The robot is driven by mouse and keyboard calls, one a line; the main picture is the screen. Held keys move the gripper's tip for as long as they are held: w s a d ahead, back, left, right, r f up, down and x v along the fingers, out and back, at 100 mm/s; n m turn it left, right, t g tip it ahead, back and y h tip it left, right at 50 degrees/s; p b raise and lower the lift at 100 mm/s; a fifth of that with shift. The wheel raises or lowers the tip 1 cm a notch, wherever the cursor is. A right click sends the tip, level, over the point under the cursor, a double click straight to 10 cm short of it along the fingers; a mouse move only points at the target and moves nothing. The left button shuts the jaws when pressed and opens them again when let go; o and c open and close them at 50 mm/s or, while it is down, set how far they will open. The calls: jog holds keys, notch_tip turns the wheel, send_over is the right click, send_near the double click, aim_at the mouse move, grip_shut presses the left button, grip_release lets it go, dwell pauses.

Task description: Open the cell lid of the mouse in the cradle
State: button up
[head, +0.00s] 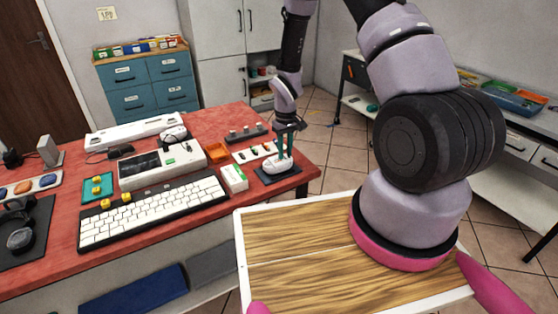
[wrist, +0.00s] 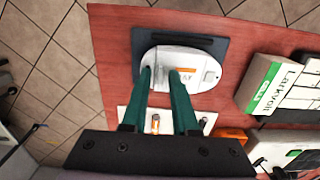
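The white mouse (head: 284,166) sits in a dark cradle (head: 267,175) near the right end of the red desk. In the wrist view the mouse (wrist: 207,66) lies on the dark cradle (wrist: 208,43), with an orange mark and small dark print on its upper face. I cannot make out the edge of the cell lid. My gripper (head: 286,153) points down at the mouse. In the wrist view its two green fingers (wrist: 160,70) stand apart with white mouse surface showing between them, so it is open. The fingertips overlap the mouse; whether they touch it is unclear.
A dark block with pegs (head: 246,134) stands behind. A keyboard (head: 150,210) fills the desk front.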

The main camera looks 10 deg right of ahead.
grip_shut()
jog(key=shift+s+a+r+h, duration=0.1)
jog(key=shift+a+r+h, duration=0.15)
jog(key=shift+h, duration=0.15)
jog(key=shift+r+t+h, duration=0.3)
jog(key=shift+h, duration=0.3)
jog(key=shift+a, duration=0.1)
